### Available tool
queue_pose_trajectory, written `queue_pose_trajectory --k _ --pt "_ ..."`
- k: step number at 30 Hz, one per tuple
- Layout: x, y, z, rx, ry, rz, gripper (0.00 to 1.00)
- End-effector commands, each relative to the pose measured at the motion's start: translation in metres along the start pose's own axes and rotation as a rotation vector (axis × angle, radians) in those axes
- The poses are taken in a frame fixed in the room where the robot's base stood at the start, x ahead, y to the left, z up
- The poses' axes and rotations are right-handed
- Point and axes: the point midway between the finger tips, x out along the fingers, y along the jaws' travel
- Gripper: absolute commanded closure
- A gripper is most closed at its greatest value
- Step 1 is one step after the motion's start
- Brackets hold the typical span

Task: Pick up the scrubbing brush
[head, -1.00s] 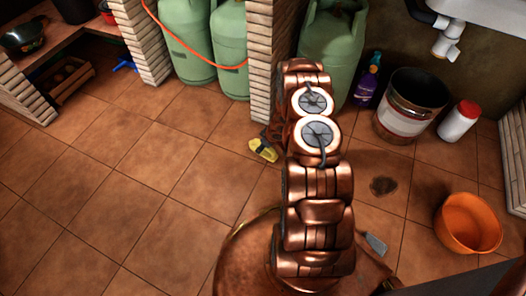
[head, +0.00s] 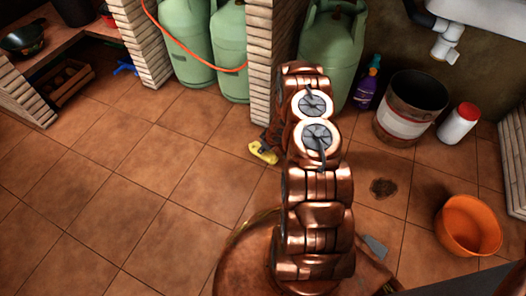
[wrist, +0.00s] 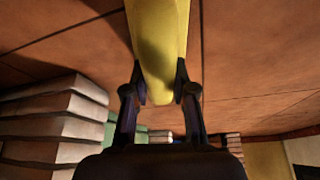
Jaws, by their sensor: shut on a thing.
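The scrubbing brush shows as a long yellow body (wrist: 165,30) in the wrist view. It runs from the top edge down between the fingers of my gripper (wrist: 160,80). The fingers are shut on its sides. In the head view a small part of the yellow brush (head: 263,153) shows just left of my copper arm, close to the tiled floor near the brick pillar. The arm hides most of the gripper there. I cannot tell whether the brush touches the floor.
A brick pillar (head: 272,75) and green gas cylinders (head: 333,40) stand behind the arm. To the right are a purple bottle (head: 367,88), a dark bucket (head: 405,115), a white jar (head: 457,126) and an orange tub (head: 468,226). Floor at left is clear.

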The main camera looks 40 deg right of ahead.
Motion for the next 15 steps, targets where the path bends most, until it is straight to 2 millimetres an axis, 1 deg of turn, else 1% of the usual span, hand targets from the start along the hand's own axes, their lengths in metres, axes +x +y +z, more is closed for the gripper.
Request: queue_pose_trajectory --k 5,11,12,15 --pt "-0.01 0.001 -0.005 -0.001 0.001 0.001 1.0" --pt "-0.039 0.001 -0.017 -0.002 0.001 0.001 1.0" --pt "-0.036 -0.001 -0.011 0.002 -0.001 -0.001 1.0" --pt "-0.041 -0.004 0.002 0.006 -0.003 -0.003 1.0"
